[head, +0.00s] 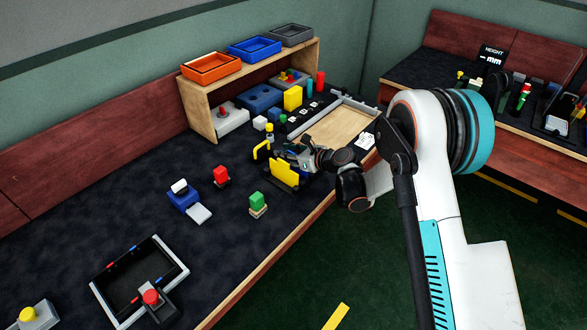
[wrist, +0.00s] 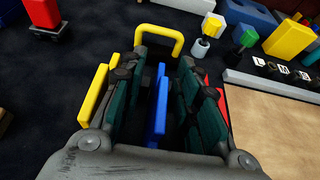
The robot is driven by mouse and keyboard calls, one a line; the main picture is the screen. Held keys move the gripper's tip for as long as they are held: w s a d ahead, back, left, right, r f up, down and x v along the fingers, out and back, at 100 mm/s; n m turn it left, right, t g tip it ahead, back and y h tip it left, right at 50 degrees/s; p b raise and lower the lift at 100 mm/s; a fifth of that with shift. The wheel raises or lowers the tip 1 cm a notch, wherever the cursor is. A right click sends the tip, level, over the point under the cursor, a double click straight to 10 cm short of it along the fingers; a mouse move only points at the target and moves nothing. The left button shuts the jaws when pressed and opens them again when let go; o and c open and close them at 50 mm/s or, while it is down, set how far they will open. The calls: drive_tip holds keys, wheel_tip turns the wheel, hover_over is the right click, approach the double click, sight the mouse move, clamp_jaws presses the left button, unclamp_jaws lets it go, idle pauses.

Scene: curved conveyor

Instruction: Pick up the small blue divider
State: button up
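The small blue divider (wrist: 158,105) stands upright as a thin panel between my gripper's fingers in the wrist view. My gripper (wrist: 159,92) is open around it, with dark gaps between the divider and the dark green finger pads. In the head view my gripper (head: 291,155) is low over the table near its front edge, and I cannot make out the blue divider there.
A yellow divider (wrist: 95,92) stands just outside the left finger and a red one (wrist: 222,98) just outside the right. A yellow handle (wrist: 160,32) arches beyond the fingertips. A wooden-floored tray (head: 335,128) lies to the right.

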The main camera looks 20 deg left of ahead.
drive_tip(key=shift+w+a+f, duration=0.25)
drive_tip(key=shift+a, duration=0.2)
drive_tip(key=shift+r, duration=0.1)
clamp_jaws()
drive_tip(key=shift+r, duration=0.1)
